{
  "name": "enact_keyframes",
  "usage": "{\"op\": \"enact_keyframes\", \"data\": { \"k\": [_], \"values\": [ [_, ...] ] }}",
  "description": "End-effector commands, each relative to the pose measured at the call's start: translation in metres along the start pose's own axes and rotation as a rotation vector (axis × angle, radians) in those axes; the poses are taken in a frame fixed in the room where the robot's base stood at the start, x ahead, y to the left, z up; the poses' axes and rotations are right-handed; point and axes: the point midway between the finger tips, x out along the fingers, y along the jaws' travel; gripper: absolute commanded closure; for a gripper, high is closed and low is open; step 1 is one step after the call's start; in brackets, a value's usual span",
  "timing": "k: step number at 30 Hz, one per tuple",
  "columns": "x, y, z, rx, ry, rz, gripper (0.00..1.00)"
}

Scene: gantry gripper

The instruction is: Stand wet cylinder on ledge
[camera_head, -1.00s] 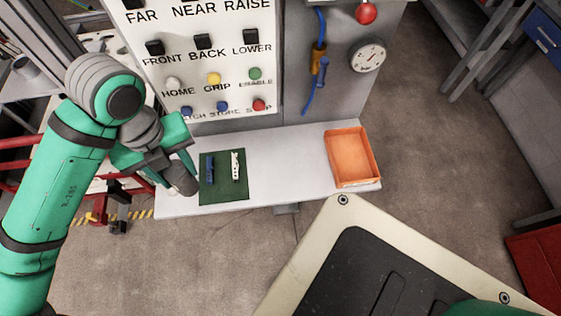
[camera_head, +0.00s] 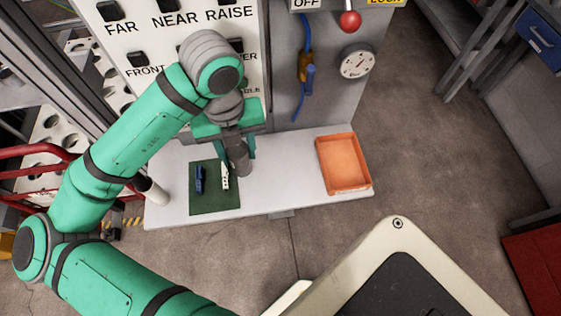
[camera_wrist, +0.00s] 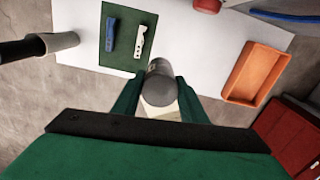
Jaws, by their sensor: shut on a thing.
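My gripper (camera_head: 238,148) is shut on a dark grey cylinder (camera_head: 239,160). In the wrist view the cylinder (camera_wrist: 162,84) sits between the two green fingers, with its round end beyond the fingertips. My gripper is above the pale ledge (camera_head: 285,175), just right of the green mat. I cannot tell whether the cylinder touches the ledge. Nothing visible shows whether its surface is wet. A second, paler cylindrical piece (camera_head: 155,191) is at the ledge's left end, beside a dark part; it also shows in the wrist view (camera_wrist: 62,40).
The green mat (camera_head: 212,204) holds a blue tool (camera_head: 199,180) and a white tool (camera_head: 225,178). An orange tray (camera_head: 344,186) is on the ledge's right end. The control panel (camera_head: 140,45) stands behind. Ledge between mat and tray is clear.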

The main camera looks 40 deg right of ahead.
Motion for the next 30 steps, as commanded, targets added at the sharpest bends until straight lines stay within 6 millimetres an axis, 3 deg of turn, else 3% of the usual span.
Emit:
{"op": "enact_keyframes", "data": {
  "k": [6, 12, 25, 30],
  "values": [
    [0.02, -0.046, 0.004, 0.004, 0.001, 0.001, 0.98],
    [0.052, -0.072, 0.006, 0.002, 0.001, 0.0, 0.98],
    [0.081, -0.097, 0.009, 0.002, 0.001, -0.001, 0.98],
    [0.104, -0.096, 0.009, 0.0, 0.001, -0.001, 0.98]
  ]
}}
